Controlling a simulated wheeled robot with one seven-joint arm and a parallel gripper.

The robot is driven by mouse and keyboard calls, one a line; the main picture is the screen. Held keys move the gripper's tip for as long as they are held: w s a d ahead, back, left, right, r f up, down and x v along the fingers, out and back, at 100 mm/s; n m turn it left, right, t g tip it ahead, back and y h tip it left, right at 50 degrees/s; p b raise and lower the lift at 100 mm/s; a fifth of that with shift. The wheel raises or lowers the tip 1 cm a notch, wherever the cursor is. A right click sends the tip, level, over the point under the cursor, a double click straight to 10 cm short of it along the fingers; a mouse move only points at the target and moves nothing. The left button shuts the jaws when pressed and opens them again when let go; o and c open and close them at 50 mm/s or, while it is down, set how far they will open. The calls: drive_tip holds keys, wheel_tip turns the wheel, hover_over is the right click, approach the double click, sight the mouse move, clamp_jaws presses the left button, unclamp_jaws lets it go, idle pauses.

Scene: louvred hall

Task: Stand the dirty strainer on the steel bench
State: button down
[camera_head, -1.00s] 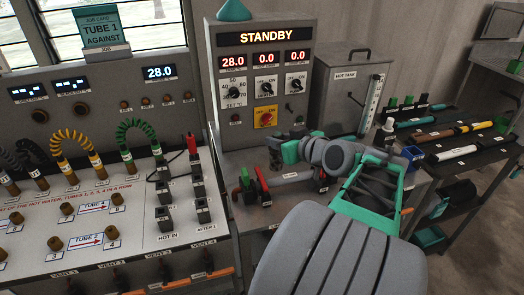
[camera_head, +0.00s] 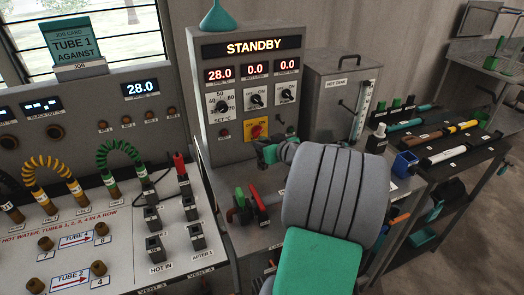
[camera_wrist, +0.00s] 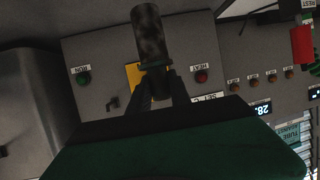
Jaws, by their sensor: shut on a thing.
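The dirty strainer (camera_wrist: 150,38) is a short dark cylinder with a mottled, stained surface. In the wrist view it sticks out from between the two dark fingers of my gripper (camera_wrist: 161,88), which is shut on its collar end. In the head view my gripper (camera_head: 268,152) is in front of the lower part of the standby cabinet, mostly hidden behind my arm; I cannot clearly make out the strainer there. A grey metal bench top (camera_head: 212,172) lies below, with my arm covering much of it.
The standby cabinet (camera_head: 253,75) with dials stands close behind my gripper. Red and green valve handles (camera_head: 248,197) rise below it. The hot tank (camera_head: 340,95) is to the right, then a dark rack of tools (camera_head: 440,135). A hose panel (camera_head: 95,225) is at left.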

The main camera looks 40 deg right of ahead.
drive_tip(key=f, duration=0.1)
drive_tip(key=f+p, duration=0.1)
drive_tip(key=f, duration=0.1)
drive_tip(key=shift+w+f, duration=0.2)
drive_tip(key=shift+w, duration=0.15)
drive_tip(key=shift+f, duration=0.35)
drive_tip(key=c, duration=1.2)
unclamp_jaws()
drive_tip(key=shift+r, duration=0.1)
drive_tip(key=shift+s+r, duration=0.15)
drive_tip(key=b+v, duration=0.1)
drive_tip(key=v, duration=1)
drive_tip(key=shift+s+a+r+b, duration=0.1)
drive_tip(key=shift+s+b, duration=0.25)
drive_tip(key=shift+b, duration=0.05)
